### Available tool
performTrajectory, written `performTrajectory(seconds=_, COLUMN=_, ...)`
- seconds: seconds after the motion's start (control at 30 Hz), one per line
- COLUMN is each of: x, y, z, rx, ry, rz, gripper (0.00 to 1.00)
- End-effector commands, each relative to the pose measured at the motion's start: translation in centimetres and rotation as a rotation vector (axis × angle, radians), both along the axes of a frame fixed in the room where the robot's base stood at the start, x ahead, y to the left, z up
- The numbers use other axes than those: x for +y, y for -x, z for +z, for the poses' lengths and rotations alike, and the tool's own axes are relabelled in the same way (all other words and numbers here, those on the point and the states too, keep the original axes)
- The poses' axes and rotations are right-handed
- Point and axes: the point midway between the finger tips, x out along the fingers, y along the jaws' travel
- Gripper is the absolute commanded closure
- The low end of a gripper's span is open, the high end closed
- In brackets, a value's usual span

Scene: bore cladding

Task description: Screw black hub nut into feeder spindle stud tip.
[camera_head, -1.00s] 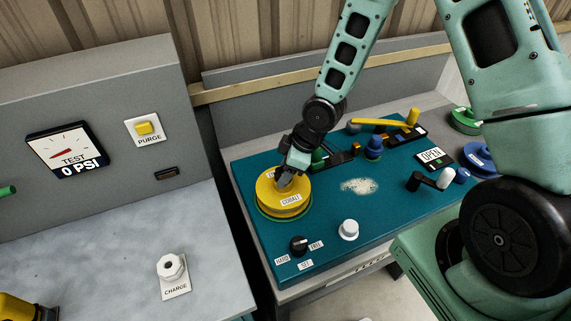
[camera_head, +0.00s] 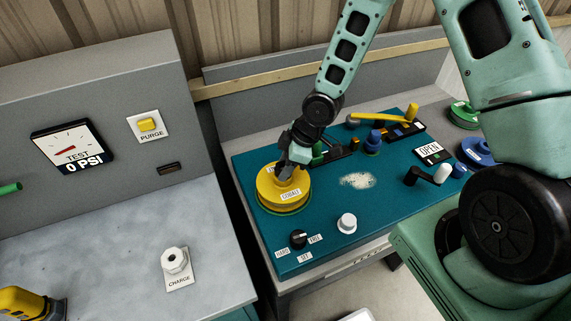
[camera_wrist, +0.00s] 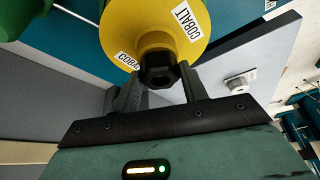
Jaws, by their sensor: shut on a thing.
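My gripper (camera_head: 285,172) is over the top centre of the yellow COBALT spool (camera_head: 283,198), which sits on the teal panel. In the wrist view my gripper (camera_wrist: 160,88) is shut on the black hub nut (camera_wrist: 158,68), one finger on each side. The nut is faceted and lies at the middle of the yellow spool face (camera_wrist: 160,28). The feeder spindle stud is hidden by the nut and spool, so I cannot tell how far the nut is threaded.
The teal panel (camera_head: 320,225) also carries a black selector knob (camera_head: 298,238), a white knob (camera_head: 347,222), a blue knob (camera_head: 373,142) and a yellow lever (camera_head: 385,120). Green (camera_head: 465,115) and blue (camera_head: 478,150) spools stand at right. A bench with a CHARGE valve (camera_head: 175,262) is left.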

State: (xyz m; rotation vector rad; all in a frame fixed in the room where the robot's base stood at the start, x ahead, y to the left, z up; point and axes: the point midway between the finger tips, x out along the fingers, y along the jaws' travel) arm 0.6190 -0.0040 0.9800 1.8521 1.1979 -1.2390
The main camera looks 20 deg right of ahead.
Motion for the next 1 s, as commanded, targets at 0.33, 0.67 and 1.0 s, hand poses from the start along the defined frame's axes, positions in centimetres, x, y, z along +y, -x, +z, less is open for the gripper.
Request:
performTrajectory(seconds=0.33, x=0.00, y=0.05, z=-0.05, rx=-0.001, ry=0.001, rz=-0.121, gripper=0.70)
performTrajectory(seconds=0.67, x=0.08, y=0.12, z=-0.39, rx=-0.002, ry=0.002, rz=-0.244, gripper=0.70)
performTrajectory(seconds=1.0, x=0.09, y=0.13, z=-0.17, rx=0.000, ry=0.001, rz=-0.278, gripper=0.70)
